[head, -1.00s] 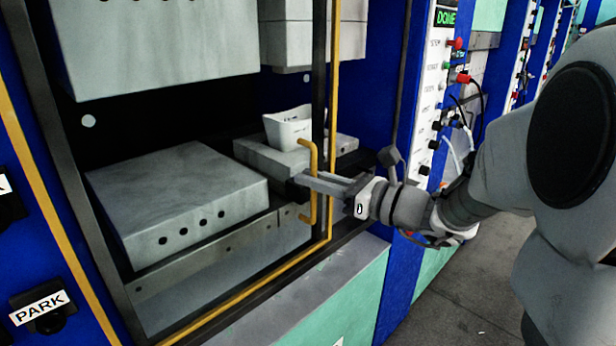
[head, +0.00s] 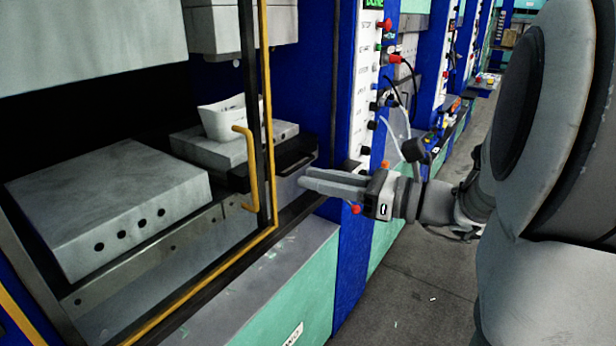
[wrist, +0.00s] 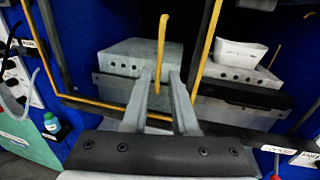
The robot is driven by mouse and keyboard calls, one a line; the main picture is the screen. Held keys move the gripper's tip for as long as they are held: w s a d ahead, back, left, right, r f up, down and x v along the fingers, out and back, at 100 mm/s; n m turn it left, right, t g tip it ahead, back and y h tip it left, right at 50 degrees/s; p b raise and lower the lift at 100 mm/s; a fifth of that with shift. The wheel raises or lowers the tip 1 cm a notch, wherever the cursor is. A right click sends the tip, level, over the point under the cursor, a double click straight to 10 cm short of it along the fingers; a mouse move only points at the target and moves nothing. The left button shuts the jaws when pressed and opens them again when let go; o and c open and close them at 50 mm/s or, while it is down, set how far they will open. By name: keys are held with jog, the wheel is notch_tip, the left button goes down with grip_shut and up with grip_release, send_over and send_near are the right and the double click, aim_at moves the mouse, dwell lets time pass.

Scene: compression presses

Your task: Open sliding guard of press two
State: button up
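The press's sliding guard (head: 268,110) is a yellow-edged frame with a dark upright, standing across the press front. Whether it carries a clear panel I cannot tell. Its bent yellow handle (head: 246,170) is on the right part of the frame. My gripper (head: 304,181) is to the right of the handle, apart from it, with nothing between its fingers. In the wrist view my gripper (wrist: 160,74) has its two fingers spread, with the yellow handle (wrist: 163,45) seen in line with the gap between them.
Inside the press, a grey block (head: 110,205) and a smaller block (head: 215,150) with a white cup (head: 225,118) sit behind the guard. Free floor (head: 400,290) lies at lower right.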

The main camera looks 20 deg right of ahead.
jog(key=v, duration=0.5)
jog(key=shift+a, duration=0.1)
